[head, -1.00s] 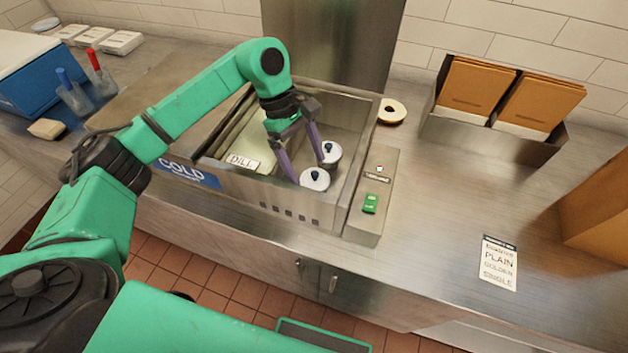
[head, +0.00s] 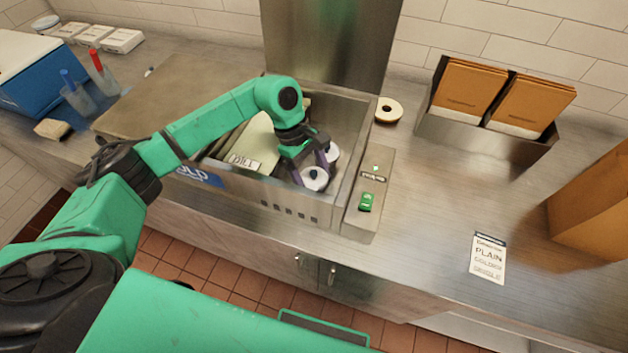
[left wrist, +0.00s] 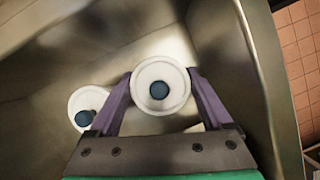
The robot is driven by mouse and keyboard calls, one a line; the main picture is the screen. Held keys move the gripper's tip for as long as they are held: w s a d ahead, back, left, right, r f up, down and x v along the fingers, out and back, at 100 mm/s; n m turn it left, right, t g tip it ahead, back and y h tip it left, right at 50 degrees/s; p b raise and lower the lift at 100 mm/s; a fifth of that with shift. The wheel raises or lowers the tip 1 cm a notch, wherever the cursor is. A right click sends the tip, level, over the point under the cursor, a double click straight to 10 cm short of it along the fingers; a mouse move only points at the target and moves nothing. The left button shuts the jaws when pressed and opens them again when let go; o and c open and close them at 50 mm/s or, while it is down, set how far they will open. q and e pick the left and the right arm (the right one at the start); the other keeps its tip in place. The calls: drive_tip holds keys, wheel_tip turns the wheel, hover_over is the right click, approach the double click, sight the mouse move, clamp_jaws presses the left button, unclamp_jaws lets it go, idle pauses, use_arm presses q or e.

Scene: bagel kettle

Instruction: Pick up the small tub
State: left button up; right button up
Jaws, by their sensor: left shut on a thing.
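Two small white round tubs with dark blue knobs sit in the metal well of the cold unit (head: 350,178). My left gripper (head: 311,168) is down inside the well. Its purple fingers are shut on the front tub (head: 315,180), one on each side. In the left wrist view this held tub (left wrist: 161,72) sits between the fingertips, its knob facing the camera. The back tub (head: 333,152) stands close beside the gripper, partly hidden by it; it also shows left of the fingers in the left wrist view (left wrist: 78,102). My right gripper is out of view.
The well's metal walls surround the gripper closely. A DILL-labelled bin (head: 243,162) is left of it.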

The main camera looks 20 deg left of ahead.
use_arm(q)
wheel_tip(320, 180, up, 9)
drive_tip(key=b, duration=0.3)
drive_tip(key=shift+w+r, duration=0.1)
wheel_tip(320, 180, up, 11)
drive_tip(key=b, duration=0.1)
drive_tip(key=shift+b, duration=0.35)
drive_tip(key=shift+f, duration=0.25)
